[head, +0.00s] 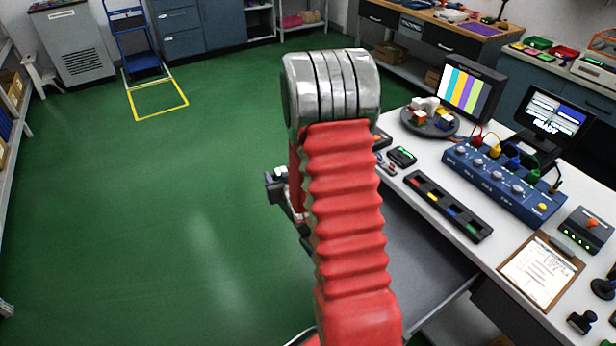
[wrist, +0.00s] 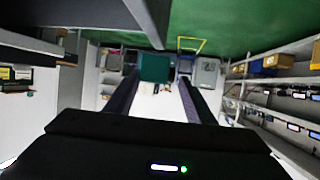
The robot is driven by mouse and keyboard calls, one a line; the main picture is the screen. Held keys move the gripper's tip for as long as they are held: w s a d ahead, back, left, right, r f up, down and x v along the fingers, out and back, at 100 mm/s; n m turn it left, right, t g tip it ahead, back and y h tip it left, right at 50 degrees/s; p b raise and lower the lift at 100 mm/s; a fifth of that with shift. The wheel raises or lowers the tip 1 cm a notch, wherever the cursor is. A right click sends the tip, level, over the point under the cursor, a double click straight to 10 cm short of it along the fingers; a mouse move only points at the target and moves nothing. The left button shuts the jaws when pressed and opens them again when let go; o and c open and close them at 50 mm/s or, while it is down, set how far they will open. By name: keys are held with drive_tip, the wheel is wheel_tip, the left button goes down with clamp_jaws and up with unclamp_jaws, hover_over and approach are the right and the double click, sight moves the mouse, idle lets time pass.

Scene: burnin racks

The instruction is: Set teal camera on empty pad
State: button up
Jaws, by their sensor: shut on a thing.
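In the wrist view, my gripper (wrist: 162,82) is shut on a teal block (wrist: 154,67), which I take to be the teal camera. It sits between the two dark fingertips. In the head view my red-sleeved arm hides most of the gripper, and the teal camera does not show. A round dark turntable (head: 412,124) on the white bench at right carries several small blocks, white, orange and blue among them. I cannot make out which pad is empty.
The white bench (head: 480,262) holds a black strip tray (head: 447,206), a blue knobbed panel (head: 503,183), two monitors, a small black box (head: 402,156) and a clipboard (head: 541,268). Green floor (head: 150,220) is open at left. A blue chair-like frame (head: 135,45) stands at the back.

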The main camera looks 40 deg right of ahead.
drive_tip(key=w+a+r+n+y, duration=0.1)
drive_tip(key=w+a+r+y, duration=0.1)
drive_tip(key=a, duration=1)
drive_tip(key=w+a+r+n+y, duration=0.2)
drive_tip(key=w+a, duration=0.1)
drive_tip(key=a, duration=1)
drive_tip(key=shift+w+t, duration=0.3)
drive_tip(key=shift+w, duration=0.1)
